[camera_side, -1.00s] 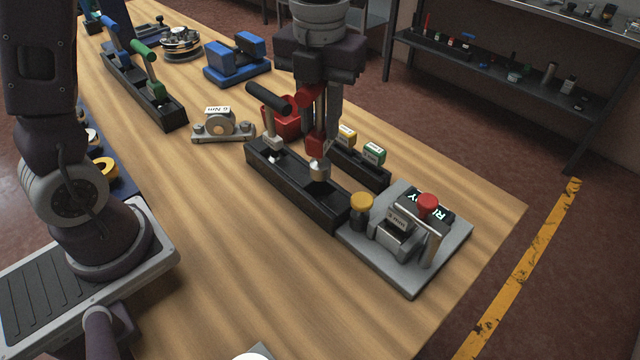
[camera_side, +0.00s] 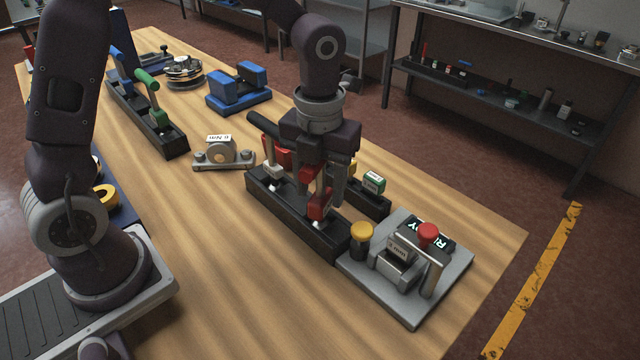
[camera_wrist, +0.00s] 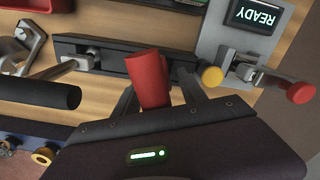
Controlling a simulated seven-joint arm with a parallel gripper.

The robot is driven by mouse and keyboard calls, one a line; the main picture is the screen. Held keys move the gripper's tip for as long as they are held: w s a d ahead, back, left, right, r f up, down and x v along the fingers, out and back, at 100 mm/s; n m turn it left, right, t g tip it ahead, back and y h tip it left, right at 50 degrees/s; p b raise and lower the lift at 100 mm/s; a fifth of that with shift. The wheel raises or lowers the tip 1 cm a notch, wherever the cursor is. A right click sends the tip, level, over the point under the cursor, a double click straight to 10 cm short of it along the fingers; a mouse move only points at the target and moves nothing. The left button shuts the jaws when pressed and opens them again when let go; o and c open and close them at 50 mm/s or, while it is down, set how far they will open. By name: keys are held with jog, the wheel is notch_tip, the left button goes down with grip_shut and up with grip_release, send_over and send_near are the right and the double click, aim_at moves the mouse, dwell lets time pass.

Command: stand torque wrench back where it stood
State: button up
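The red torque wrench (camera_side: 320,206) is upright between the fingers of my gripper (camera_side: 325,190). Its lower end is down at the long black rack (camera_side: 262,188), at the rack's right half; the socket end is hidden, so I cannot tell if it is fully seated. In the wrist view, the red handle (camera_wrist: 149,80) stands between the two fingers of my gripper (camera_wrist: 157,88), over the black rack (camera_wrist: 68,46). A black-handled wrench (camera_side: 265,127) stands in the rack's left end, close to my gripper.
A grey fixture (camera_side: 412,302) with a red button, a yellow-topped knob (camera_side: 361,232) and a READY display adjoins the rack's right end. A green-labelled block (camera_side: 374,183) sits behind. A 6 Nm gauge (camera_side: 220,152) stands left. The table front is clear.

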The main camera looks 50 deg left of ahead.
notch_tip(320, 180, up, 12)
jog(key=shift+s+r, duration=0.1)
jog(key=shift+r, duration=0.1)
jog(key=shift+s+a+r+n, duration=0.15)
jog(key=shift+s+r+n, duration=0.1)
jog(key=shift+n, duration=0.15)
jog(key=s+a+n+t, duration=0.2)
jog(key=s+n, duration=0.7)
jog(key=n, duration=0.6)
jog(key=s+a+n+t, duration=0.3)
jog(key=s+n, duration=0.5)
jog(key=n, duration=0.7)
jog(key=shift+s+a+r+n+t, duration=0.15)
jog(key=shift+s+a+n+t, duration=0.2)
jog(key=shift+a, duration=0.1)
